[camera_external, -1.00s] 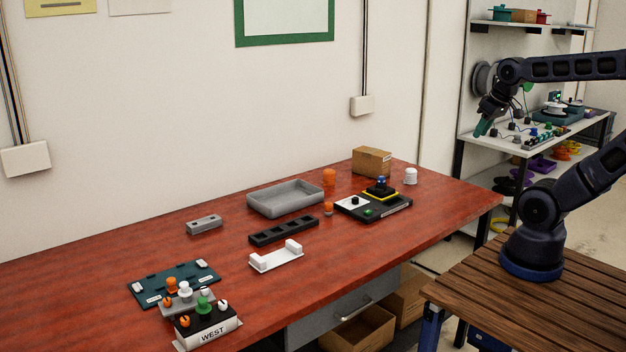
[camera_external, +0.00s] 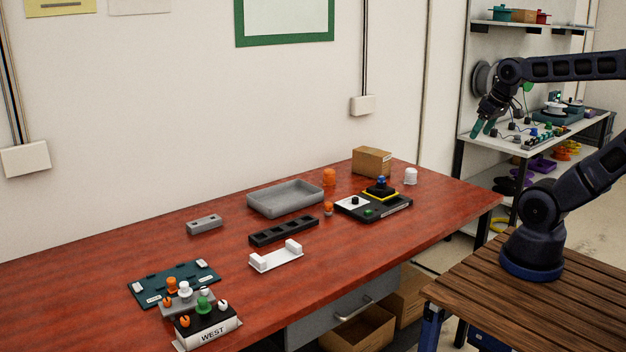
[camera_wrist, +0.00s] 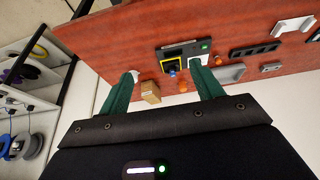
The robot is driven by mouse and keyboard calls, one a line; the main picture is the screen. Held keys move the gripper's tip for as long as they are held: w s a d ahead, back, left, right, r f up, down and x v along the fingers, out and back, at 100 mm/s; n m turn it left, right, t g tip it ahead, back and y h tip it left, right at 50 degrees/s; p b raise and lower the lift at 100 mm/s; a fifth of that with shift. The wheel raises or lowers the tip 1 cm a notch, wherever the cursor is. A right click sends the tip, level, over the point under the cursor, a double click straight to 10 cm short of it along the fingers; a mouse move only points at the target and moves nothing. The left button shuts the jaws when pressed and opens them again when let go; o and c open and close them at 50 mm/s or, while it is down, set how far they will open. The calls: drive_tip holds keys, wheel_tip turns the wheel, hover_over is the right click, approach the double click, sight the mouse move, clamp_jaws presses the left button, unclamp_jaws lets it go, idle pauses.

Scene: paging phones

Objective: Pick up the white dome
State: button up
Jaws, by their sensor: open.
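The white dome (camera_external: 411,176) stands upright on the far right end of the red table, just right of a cardboard box. In the wrist view a small white shape (camera_wrist: 134,76), apparently this dome, shows beside the left fingertip and is partly hidden by it. My gripper (camera_external: 482,128) is in the air up and to the right of the dome, well apart from it, with green fingers spread and nothing between them. The two spread fingers also show in the wrist view (camera_wrist: 162,68).
The cardboard box (camera_external: 371,161), an orange dome (camera_external: 329,177) and a black panel with a yellow-edged block (camera_external: 374,206) stand near the white dome. A grey tray (camera_external: 285,198) lies farther left. A shelf unit with cluttered shelves (camera_external: 480,144) stands behind my gripper.

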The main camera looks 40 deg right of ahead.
drive_tip(key=m+g+h, duration=0.1)
drive_tip(key=m+h, duration=0.2)
drive_tip(key=m, duration=0.5)
hover_over(411, 169)
drive_tip(key=s+a, duration=0.3)
wheel_tip(411, 169, down, 24)
drive_tip(key=r, duration=0.1)
drive_tip(key=x, duration=0.6)
drive_tip(key=shift+f, duration=0.15)
drive_tip(key=shift+x, duration=2.75)
drive_tip(key=shift+s+d, duration=0.1)
drive_tip(key=shift+d, duration=0.1)
drive_tip(key=c, duration=1)
